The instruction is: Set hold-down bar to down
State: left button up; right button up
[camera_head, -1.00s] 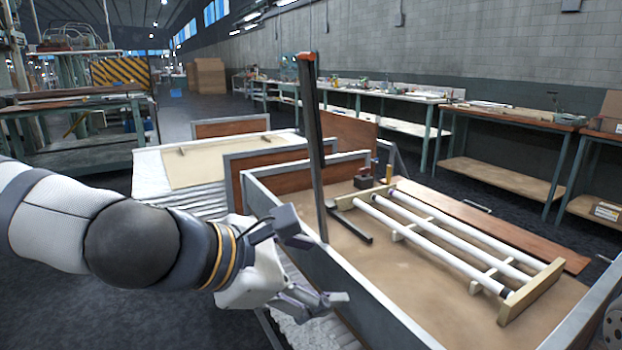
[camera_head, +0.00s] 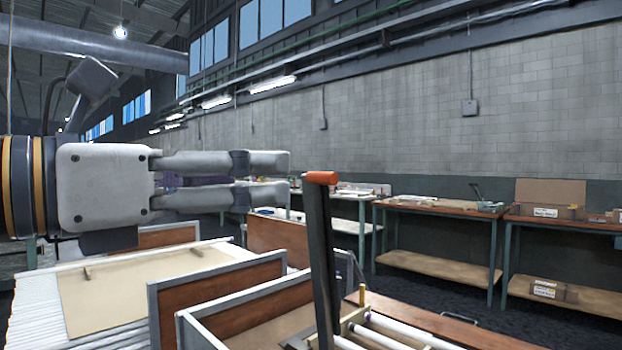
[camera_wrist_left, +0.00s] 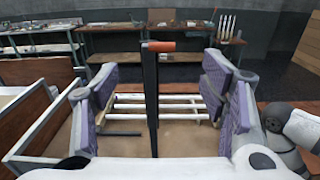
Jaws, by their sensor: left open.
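The hold-down bar (camera_head: 322,265) is a dark upright bar with an orange end (camera_head: 321,178) at its top. It stands raised above a wooden box with grey edges (camera_head: 205,335). My left gripper (camera_head: 288,178) is level in the head view, with its fingers pointing right, just left of the orange end. In the left wrist view the bar (camera_wrist_left: 151,105) rises between the two open purple-padded fingers (camera_wrist_left: 165,90), and its orange end shows beyond them. I see no grip on the bar.
White tubes (camera_head: 400,333) lie in a wooden rack in the box. A second panelled box (camera_head: 215,284) and a white slatted surface with a tan board (camera_head: 130,290) are at left. Workbenches (camera_head: 440,204) line the back wall.

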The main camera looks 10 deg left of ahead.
aim_at(317, 178)
pick_arm(q)
jog(key=x, duration=0.4)
jog(key=b+x, duration=0.1)
jog(key=x, duration=0.2)
jog(key=b+x, duration=0.1)
jog(key=x, duration=0.3)
jog(key=shift+w+d+f, duration=0.2)
jog(key=shift+d+f, duration=0.1)
jog(key=shift+f, duration=0.05)
pick_arm(e)
jog(key=shift+g, duration=0.7)
jog(key=s+f, duration=0.1)
jog(key=s, duration=0.1)
jog(key=s+f, duration=0.1)
jog(key=f, duration=0.1)
jog(key=shift+s+d+f, duration=0.1)
jog(key=shift+s+f, duration=0.1)
jog(key=shift+s, duration=0.15)
pick_arm(q)
jog(key=shift+c, duration=0.5)
